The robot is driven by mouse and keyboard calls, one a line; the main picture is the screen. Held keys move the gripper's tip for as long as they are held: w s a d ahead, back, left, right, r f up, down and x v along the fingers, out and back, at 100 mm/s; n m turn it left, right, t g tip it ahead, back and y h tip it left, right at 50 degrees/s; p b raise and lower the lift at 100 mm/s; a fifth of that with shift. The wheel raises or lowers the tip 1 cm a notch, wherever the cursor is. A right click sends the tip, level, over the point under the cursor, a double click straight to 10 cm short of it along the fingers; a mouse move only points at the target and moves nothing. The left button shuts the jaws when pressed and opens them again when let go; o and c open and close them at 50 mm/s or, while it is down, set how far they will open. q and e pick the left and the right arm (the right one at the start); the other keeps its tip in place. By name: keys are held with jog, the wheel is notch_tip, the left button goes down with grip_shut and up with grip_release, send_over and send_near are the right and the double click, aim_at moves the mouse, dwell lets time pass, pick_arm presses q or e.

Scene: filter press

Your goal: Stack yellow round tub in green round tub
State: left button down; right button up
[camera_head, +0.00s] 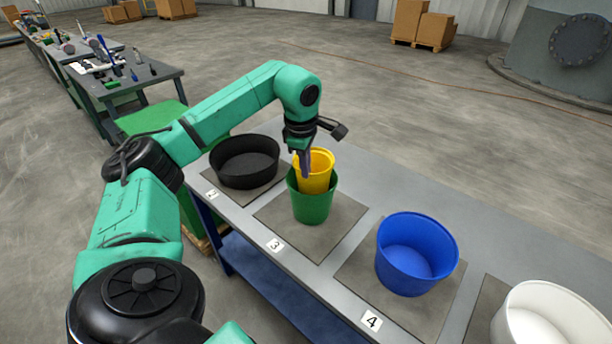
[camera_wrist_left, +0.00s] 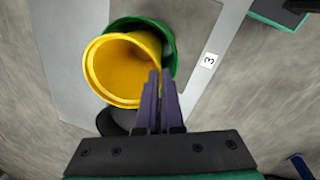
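The green round tub (camera_head: 313,208) stands upright on the mat marked 3. The yellow round tub (camera_head: 320,181) is partly inside it, with its upper part standing above the green rim. In the left wrist view the yellow tub (camera_wrist_left: 112,72) shows its open mouth, with the green tub (camera_wrist_left: 168,42) behind and around it. My left gripper (camera_head: 305,173) points down at the yellow tub's near rim. In the left wrist view its fingers (camera_wrist_left: 159,78) are close together with the yellow wall pinched between them. Whether the yellow tub touches the green tub's bottom is hidden. My right gripper is not in view.
On the same bench a black round tub (camera_head: 246,160) stands at left, a blue tub (camera_head: 408,277) at right on mat 4, and a white tub (camera_head: 535,325) at the lower right corner. Bare bench (camera_head: 400,185) lies behind the green tub.

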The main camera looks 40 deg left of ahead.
pick_arm(q)
notch_tip(320, 180, down, 4)
jog(key=shift+a+r, duration=0.15)
jog(key=shift+r, duration=0.1)
jog(key=c, duration=1.1)
grip_release()
jog(key=shift+o, duration=0.2)
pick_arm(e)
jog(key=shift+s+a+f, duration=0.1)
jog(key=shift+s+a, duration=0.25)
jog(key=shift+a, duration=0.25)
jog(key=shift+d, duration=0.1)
pick_arm(q)
notch_tip(320, 180, up, 12)
jog(key=s, duration=0.2)
jog(key=shift+d+r, duration=0.25)
jog(key=shift+d, duration=0.15)
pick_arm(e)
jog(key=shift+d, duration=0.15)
